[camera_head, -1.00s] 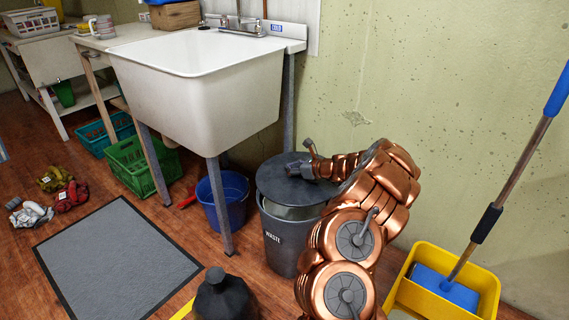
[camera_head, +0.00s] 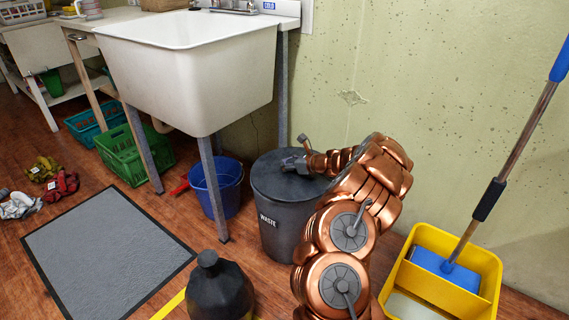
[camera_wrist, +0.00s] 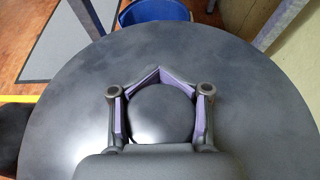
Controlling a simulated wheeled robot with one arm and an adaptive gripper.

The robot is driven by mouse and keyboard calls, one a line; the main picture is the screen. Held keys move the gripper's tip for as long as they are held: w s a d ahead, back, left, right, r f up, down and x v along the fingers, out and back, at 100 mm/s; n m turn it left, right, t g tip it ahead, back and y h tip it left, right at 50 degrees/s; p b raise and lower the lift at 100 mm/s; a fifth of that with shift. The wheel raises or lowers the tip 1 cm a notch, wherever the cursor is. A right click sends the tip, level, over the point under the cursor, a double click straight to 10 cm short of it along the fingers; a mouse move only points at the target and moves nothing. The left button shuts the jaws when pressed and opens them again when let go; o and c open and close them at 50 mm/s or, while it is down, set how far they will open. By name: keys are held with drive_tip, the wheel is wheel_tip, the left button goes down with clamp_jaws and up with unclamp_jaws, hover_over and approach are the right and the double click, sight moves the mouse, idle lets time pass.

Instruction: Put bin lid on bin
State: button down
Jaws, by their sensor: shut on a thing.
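The dark grey waste bin (camera_head: 283,228) stands on the floor beside the sink and has a white WASTE label. Its round dark grey lid (camera_head: 270,181) covers the top, looks level and shows no clear gap at the rim from the head camera. The lid (camera_wrist: 60,110) fills most of the wrist view. My gripper (camera_head: 296,164) is over the lid's middle. In the wrist view my gripper (camera_wrist: 160,70) has its purple-padded fingers closed around the lid's round knob (camera_wrist: 160,112). The far side of the rim is hidden.
A white sink (camera_head: 195,80) on metal legs stands behind left. A blue bucket (camera_head: 217,187) is left of the bin. A black rounded container (camera_head: 220,290) stands in front. A yellow mop bucket (camera_head: 440,270) is at right, and a grey mat (camera_head: 105,250) lies at left.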

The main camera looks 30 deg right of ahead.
drive_tip(key=shift+f, duration=0.25)
idle(0.5)
drive_tip(key=shift+c, duration=2.4)
unclamp_jaws()
drive_tip(key=v, duration=1.2)
drive_tip(key=shift+f, duration=0.1)
